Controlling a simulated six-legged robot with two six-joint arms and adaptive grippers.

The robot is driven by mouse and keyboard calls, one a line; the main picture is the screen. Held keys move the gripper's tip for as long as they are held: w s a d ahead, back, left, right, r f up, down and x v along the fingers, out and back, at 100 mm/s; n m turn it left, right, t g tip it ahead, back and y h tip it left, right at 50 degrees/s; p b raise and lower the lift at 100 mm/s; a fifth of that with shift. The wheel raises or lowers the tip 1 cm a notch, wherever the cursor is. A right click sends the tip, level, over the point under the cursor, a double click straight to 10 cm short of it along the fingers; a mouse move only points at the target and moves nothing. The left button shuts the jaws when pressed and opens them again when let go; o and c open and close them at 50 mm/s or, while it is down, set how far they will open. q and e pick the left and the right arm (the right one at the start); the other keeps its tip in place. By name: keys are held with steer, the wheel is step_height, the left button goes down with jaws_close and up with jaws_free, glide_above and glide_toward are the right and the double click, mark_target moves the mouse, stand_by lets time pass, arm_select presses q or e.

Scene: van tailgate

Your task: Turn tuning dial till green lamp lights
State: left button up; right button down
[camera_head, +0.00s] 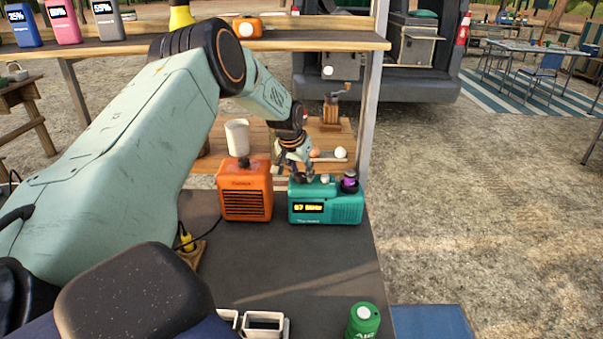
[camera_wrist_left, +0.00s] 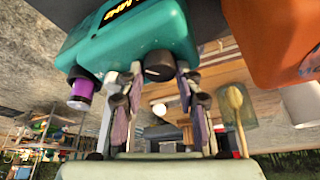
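The teal radio (camera_head: 325,205) stands on the dark counter with a lit yellow display (camera_head: 308,208) too small to read surely. Its black dial (camera_wrist_left: 159,66) shows in the left wrist view. My left gripper (camera_head: 297,172) is at the radio's top left, pointing down. In the wrist view its fingertips (camera_wrist_left: 160,75) are either side of the dial, with what looks like a slim gap; contact is unclear. A purple-banded black knob (camera_head: 349,182) is at the radio's right end. I see no lit green lamp. My right gripper is out of view.
An orange box (camera_head: 245,192) stands close left of the radio. A green canister (camera_head: 363,321) and white frames (camera_head: 263,324) are at the counter's front. A wooden shelf (camera_head: 310,40) runs above and behind. The counter between radio and canister is clear.

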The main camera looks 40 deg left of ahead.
arm_select(q)
steer(key=o, duration=0.4)
steer(key=shift+r, duration=0.1)
steer(key=v, duration=1.2)
stand_by(0.6)
